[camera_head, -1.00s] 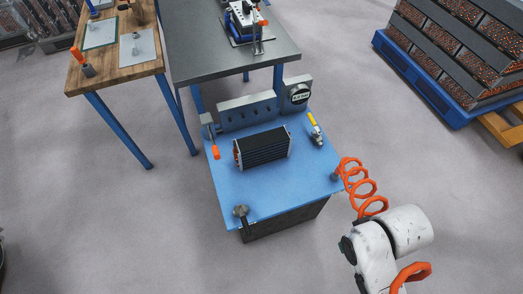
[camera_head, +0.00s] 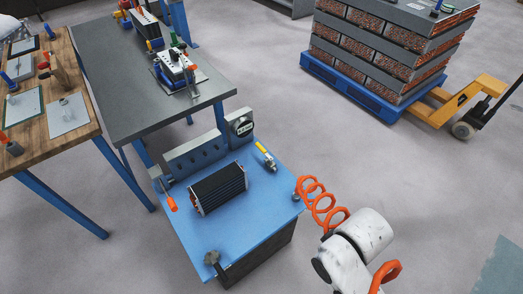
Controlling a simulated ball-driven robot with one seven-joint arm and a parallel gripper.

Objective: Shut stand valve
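The stand is a blue-topped bench (camera_head: 255,214) in the lower middle. A small valve with a yellow handle (camera_head: 262,149) sits near its back right corner. The handle slants from upper left to lower right, and a metal body (camera_head: 270,163) is at its lower end. A white arm link of mine (camera_head: 360,236) shows at the lower right, to the right of the stand and apart from the valve. My gripper is not in view.
A black finned core (camera_head: 218,188) lies on the stand. A round gauge (camera_head: 240,127) stands behind it. A coiled orange hose (camera_head: 318,200) hangs off the right edge. A grey table (camera_head: 135,90) and a wooden table (camera_head: 50,150) stand left. A blue pallet (camera_head: 372,95) is at upper right.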

